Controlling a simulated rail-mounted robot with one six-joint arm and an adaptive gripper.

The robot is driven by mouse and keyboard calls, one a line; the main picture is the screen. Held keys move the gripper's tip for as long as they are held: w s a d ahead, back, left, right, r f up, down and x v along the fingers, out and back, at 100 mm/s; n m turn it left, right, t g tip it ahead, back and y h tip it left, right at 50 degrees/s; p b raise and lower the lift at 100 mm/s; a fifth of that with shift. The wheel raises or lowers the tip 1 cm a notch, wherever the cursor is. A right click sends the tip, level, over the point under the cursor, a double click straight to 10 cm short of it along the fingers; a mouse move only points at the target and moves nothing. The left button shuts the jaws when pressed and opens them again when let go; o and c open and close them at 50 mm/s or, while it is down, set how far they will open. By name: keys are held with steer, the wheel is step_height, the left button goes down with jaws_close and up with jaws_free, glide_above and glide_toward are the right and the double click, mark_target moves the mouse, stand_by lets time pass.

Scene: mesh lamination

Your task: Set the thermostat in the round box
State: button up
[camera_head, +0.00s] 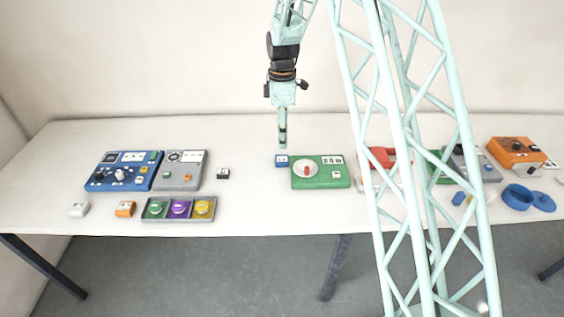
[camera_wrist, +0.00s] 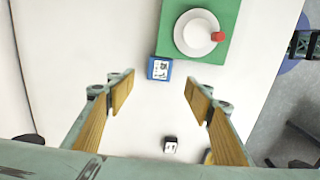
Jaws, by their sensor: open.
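My gripper (camera_head: 283,146) points down above the table, with its fingers apart and nothing between them. A small blue block with a white label (camera_head: 282,160) lies just beyond the fingertips; in the wrist view the same block (camera_wrist: 160,68) lies ahead of the open gripper (camera_wrist: 160,84), beside the green panel. No thing is clearly marked as the thermostat, so I cannot tell which it is. A round blue box (camera_head: 518,197) stands at the right end of the table. A round blue lid (camera_head: 543,202) lies beside it.
The green panel with a white dial (camera_head: 320,171) sits right of the gripper. A small black block (camera_head: 222,173) lies left. Blue (camera_head: 123,172) and grey (camera_head: 180,171) panels and a tray of coloured cups (camera_head: 150,216) are further left. An orange device (camera_head: 517,152) stands behind the round box.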

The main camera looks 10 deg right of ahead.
glide_above(282, 158)
steer(key=shift+s+f, duration=0.15)
steer(key=shift+f, duration=2.55)
steer(key=shift+f+b, duration=0.4)
steer(key=shift+f, duration=2.2)
steer(key=c, duration=1)
steer(key=shift+r, duration=0.15)
steer(key=shift+c, duration=0.2)
steer(key=shift+r, duration=1.7)
steer(key=s, duration=0.5)
steer(key=s+r, duration=0.1)
steer(key=s, duration=1)
steer(key=shift+a+r, duration=0.1)
steer(key=shift+r, duration=0.05)
